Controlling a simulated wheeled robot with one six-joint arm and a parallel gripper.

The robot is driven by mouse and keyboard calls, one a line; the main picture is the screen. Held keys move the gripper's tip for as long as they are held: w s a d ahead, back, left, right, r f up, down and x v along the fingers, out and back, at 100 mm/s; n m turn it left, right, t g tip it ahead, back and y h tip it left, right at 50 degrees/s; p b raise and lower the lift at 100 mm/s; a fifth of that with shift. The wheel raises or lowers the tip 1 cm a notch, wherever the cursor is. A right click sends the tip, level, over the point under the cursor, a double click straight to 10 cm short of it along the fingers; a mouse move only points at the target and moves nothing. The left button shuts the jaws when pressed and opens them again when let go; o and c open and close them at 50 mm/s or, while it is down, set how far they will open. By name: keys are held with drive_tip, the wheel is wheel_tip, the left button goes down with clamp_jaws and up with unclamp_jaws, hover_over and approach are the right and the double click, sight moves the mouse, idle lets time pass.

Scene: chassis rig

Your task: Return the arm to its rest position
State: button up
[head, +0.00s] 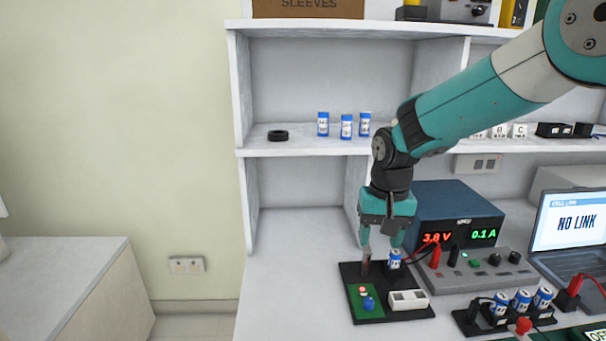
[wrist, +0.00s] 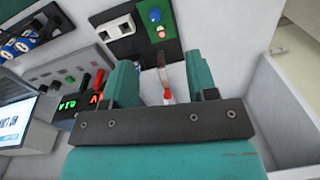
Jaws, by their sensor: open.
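My arm reaches down from the upper right in the head view. My gripper (head: 382,240) points down over the back part of a small black board (head: 372,319). It is open, and its teal fingers also show in the wrist view (wrist: 162,80). A blue and white cell (head: 395,259) stands at the board's back right, close to the right finger. I cannot tell whether they touch. In the wrist view a brown lever with a red and white end (wrist: 167,95) shows between the fingers. Nothing is visibly held.
A power supply (head: 457,213) reading 3.8 V and 0.1 A stands behind, right of my gripper. A laptop (head: 572,235) reads "NO LINK". A rack with several cells (head: 500,304) stands front right. Shelves (head: 300,147) rise behind. The bench's left part is clear.

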drive_tip(key=s+a+r+n+y, duration=0.1)
drive_tip(key=s+r+n, duration=0.2)
drive_tip(key=s, duration=0.6)
drive_tip(key=s+a+r+n+y+p, duration=0.1)
drive_tip(key=s+r+n, duration=0.1)
drive_tip(key=s, duration=0.7)
drive_tip(key=s+a+r+n+y, duration=0.1)
drive_tip(key=s+r+n, duration=0.2)
drive_tip(key=s, duration=0.6)
drive_tip(key=shift+s+r+n+y+p, duration=0.2)
drive_tip(key=shift+r+n+y+p, duration=0.15)
drive_tip(key=shift+r, duration=0.45)
